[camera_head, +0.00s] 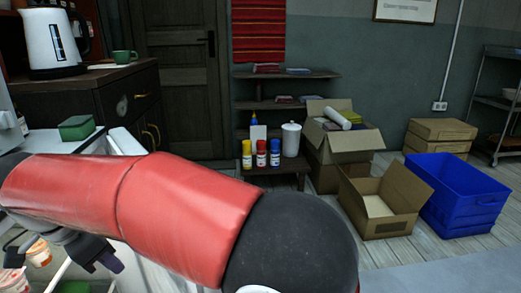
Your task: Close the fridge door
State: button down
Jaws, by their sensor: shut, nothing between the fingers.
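The white fridge (60,141) is at the lower left, mostly hidden behind my red arm. A white panel (125,141) stands at its right side; I cannot tell whether it is the fridge door. Jars with orange contents (38,252) show below my arm at the left edge, apparently inside the fridge. My gripper (103,262) is below my arm at the lower left, in front of the pale fridge area. It is shut and empty. I cannot tell whether it touches the door, and the door's angle is hidden.
A green box (76,127) lies on the white top. Open cardboard boxes (385,203) and a blue crate (453,194) stand on the floor at the right.

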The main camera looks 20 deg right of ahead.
jog(key=shift+a+p, duration=0.5)
jog(key=shift+a, duration=1.2)
